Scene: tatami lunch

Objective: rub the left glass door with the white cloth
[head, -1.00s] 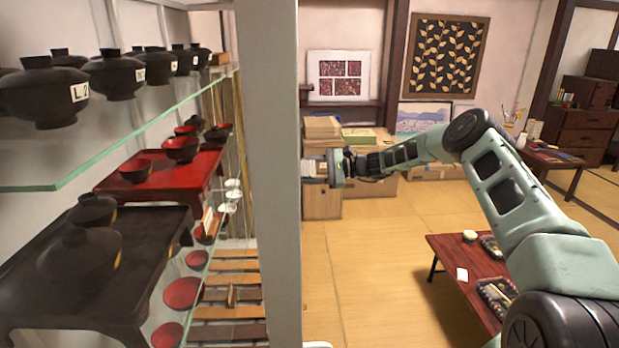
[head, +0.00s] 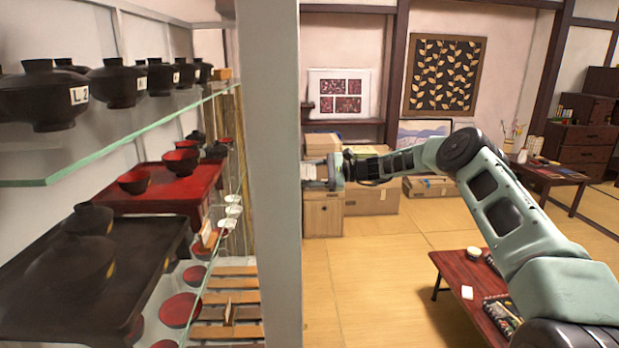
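The display cabinet fills the left of the head view, with a thick grey upright post (head: 270,180) at its right side. I cannot make out a separate pane of the left glass door. My gripper (head: 314,172) is at the end of my outstretched arm, just right of the post in the picture. A small pale patch shows at its tip; I cannot tell whether this is the white cloth or the fingers. The finger opening is too small to make out, and contact with glass cannot be seen.
Glass shelves (head: 120,140) hold black lidded bowls (head: 118,82) and red and black trays. Cardboard boxes (head: 372,200) stand beyond my gripper. A low red table (head: 455,270) with a white card and dishes is at lower right. The tatami floor between is clear.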

